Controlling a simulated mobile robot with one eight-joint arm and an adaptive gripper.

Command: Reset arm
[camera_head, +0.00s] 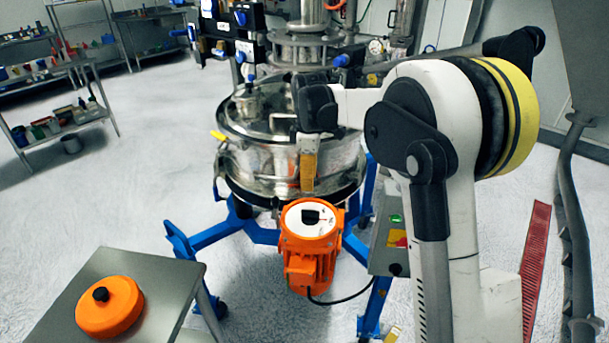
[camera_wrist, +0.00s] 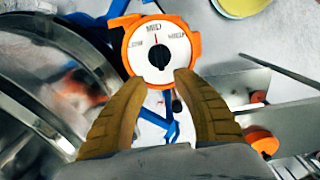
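My gripper (camera_head: 308,172) hangs at the end of my arm, pointing down in front of the steel sifter (camera_head: 255,160). In the wrist view, its two tan fingers (camera_wrist: 161,84) are apart with nothing between them, so it is open and empty. Beyond the fingertips is the white dial (camera_wrist: 160,52) marked LOW, MED and HIGH, with a black knob. The same dial tops the orange motor (camera_head: 308,262) in the head view, below my gripper. I cannot tell the exact gap between fingertips and dial.
An orange round cap with a black knob (camera_head: 109,306) lies on a metal table (camera_head: 175,278) at lower left. Blue legs (camera_head: 232,230) support the sifter. A control box with green and red buttons (camera_head: 394,240) is right of the motor. Open floor lies to the left.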

